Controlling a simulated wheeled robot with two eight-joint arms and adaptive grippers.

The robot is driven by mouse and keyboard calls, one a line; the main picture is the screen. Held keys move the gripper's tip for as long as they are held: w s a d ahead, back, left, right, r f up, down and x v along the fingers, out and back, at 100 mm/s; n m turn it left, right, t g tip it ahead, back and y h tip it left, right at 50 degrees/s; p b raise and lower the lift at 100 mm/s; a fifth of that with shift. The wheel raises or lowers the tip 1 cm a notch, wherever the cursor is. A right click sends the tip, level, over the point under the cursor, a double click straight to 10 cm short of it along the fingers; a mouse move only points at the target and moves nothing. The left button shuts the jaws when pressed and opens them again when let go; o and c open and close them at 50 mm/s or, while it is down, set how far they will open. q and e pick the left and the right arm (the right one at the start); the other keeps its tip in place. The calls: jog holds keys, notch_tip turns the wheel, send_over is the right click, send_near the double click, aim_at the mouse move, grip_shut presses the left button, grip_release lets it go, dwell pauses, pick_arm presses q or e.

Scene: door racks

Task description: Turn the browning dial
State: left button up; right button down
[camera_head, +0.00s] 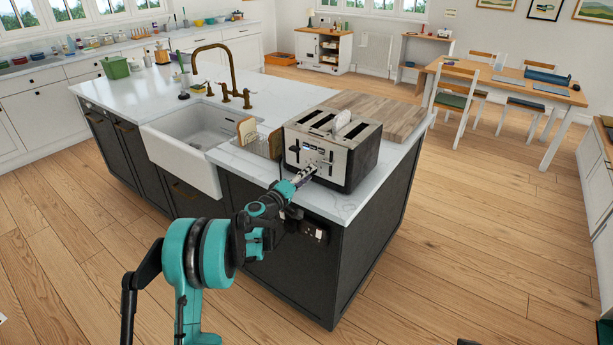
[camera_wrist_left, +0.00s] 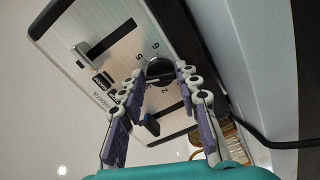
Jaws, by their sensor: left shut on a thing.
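The toaster (camera_head: 360,160) is a silver and black box on the corner of the island, with its control face toward me. In the left wrist view its brushed metal face (camera_wrist_left: 108,22) fills the upper left. The browning dial (camera_wrist_left: 158,67) is a dark round knob with numbers printed around it. My left gripper (camera_head: 309,171) reaches the front of the toaster. In the left wrist view its fingertips (camera_wrist_left: 157,73) sit on both sides of the dial, shut on it. In the head view the gripper largely hides the dial. My right gripper is not in view.
A lever (camera_wrist_left: 80,54) and small buttons (camera_wrist_left: 104,83) are close to the dial. A rack with bread (camera_head: 262,142) stands left of the toaster, and a wooden board (camera_head: 385,113) lies behind it. The sink (camera_head: 190,135) is further left. The floor right of the island is clear.

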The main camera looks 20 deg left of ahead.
pick_arm(q)
jog(key=shift+m, duration=0.3)
jog(key=o, duration=1.2)
jog(key=shift+c, duration=0.2)
jog(key=v, duration=1.2)
